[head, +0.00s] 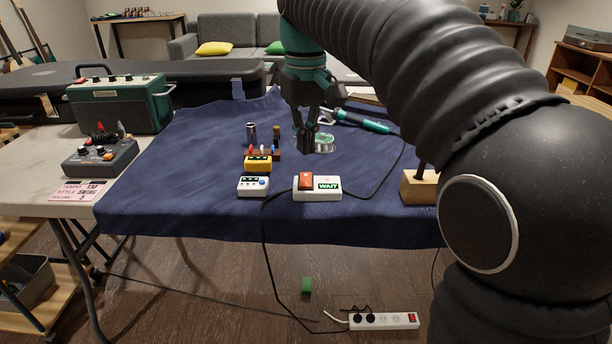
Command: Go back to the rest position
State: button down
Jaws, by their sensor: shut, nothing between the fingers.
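My gripper (309,143) hangs above the blue-clothed table (190,150), pointing down, its fingers shut with nothing between them. It is behind and above the white box with an orange switch and a green WAIT label (328,187). A round clear-and-green container (324,144) is just right of the fingertips, partly behind them. I cannot tell whether they touch. My dark arm fills the right side and hides that part of the table.
A yellow pedal (258,163) and a white pedal (253,187) stand left of the box. A green-handled tool (365,122) lies behind. A wooden block (419,187) is right. A green amplifier (119,103) stands left. A power strip (384,320) and cables lie on the floor.

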jog(key=s+d+f+m+t, duration=0.2)
jog(key=s+d+f, duration=0.5)
jog(key=s, duration=0.3)
jog(key=s+d+f+m+t, duration=0.3)
jog(key=s+d+f, duration=0.4)
jog(key=s, duration=0.4)
jog(key=shift+d+f+m+t, duration=0.25)
jog(key=shift+f+m+t, duration=0.05)
jog(key=shift+f, duration=0.35)
